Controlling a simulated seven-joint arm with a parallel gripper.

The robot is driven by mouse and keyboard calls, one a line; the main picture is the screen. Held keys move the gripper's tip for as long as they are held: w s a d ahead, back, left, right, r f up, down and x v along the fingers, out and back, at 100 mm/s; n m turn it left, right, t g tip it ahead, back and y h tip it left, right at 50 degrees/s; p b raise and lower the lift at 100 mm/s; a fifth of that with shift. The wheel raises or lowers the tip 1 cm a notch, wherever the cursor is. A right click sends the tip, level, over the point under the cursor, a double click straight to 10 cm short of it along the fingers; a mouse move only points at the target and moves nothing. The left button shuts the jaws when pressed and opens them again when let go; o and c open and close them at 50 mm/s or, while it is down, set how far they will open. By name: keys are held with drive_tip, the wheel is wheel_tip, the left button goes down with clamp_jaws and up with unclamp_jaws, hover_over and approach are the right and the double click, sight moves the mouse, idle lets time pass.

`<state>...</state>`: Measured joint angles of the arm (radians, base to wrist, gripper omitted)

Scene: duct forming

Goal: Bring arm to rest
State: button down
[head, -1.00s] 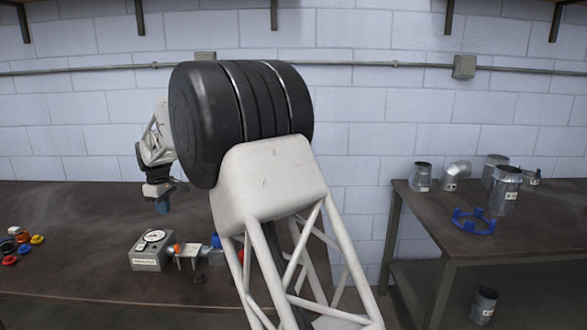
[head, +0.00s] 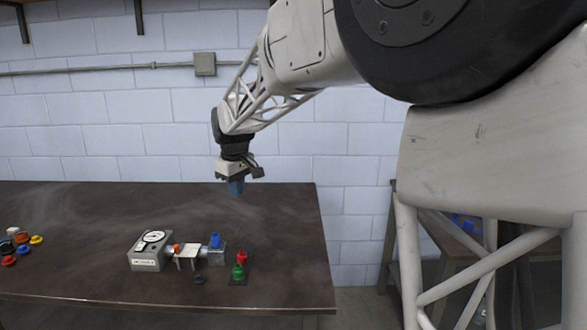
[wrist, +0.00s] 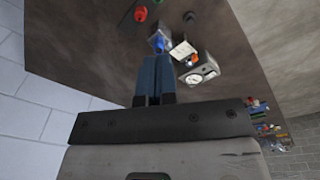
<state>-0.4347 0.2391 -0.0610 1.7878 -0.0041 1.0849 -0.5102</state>
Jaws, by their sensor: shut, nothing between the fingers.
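My gripper (head: 236,187) is above the back right part of the dark workbench (head: 80,270), with its blue fingers pointing down. In the wrist view the blue fingers (wrist: 154,75) are together with nothing between them. My arm reaches in from the right of the head view, and its large dark joint fills the upper right. The gripper is apart from everything on the bench.
A grey dial gauge box (head: 150,252), a small white stand (head: 187,255), a blue-topped block (head: 215,246) and red (head: 242,257) and green (head: 238,272) pieces stand near the bench front. Coloured parts (head: 20,240) lie far left. The back left bench is clear.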

drive_tip(key=s+d+r+m, duration=0.2)
drive_tip(key=s+d+m, duration=0.4)
drive_tip(key=s+d, duration=1.5)
drive_tip(key=s+d+f+m, duration=0.1)
drive_tip(key=s+d+f, duration=0.2)
drive_tip(key=s, duration=0.4)
drive_tip(key=s+d+f+m+t, duration=0.1)
drive_tip(key=s+d+f+m, duration=0.1)
drive_tip(key=s+d, duration=0.3)
drive_tip(key=s+d+f+m, duration=0.2)
drive_tip(key=s+d, duration=0.3)
drive_tip(key=s, duration=0.5)
drive_tip(key=shift+f+t, duration=0.3)
drive_tip(key=shift+f, duration=0.5)
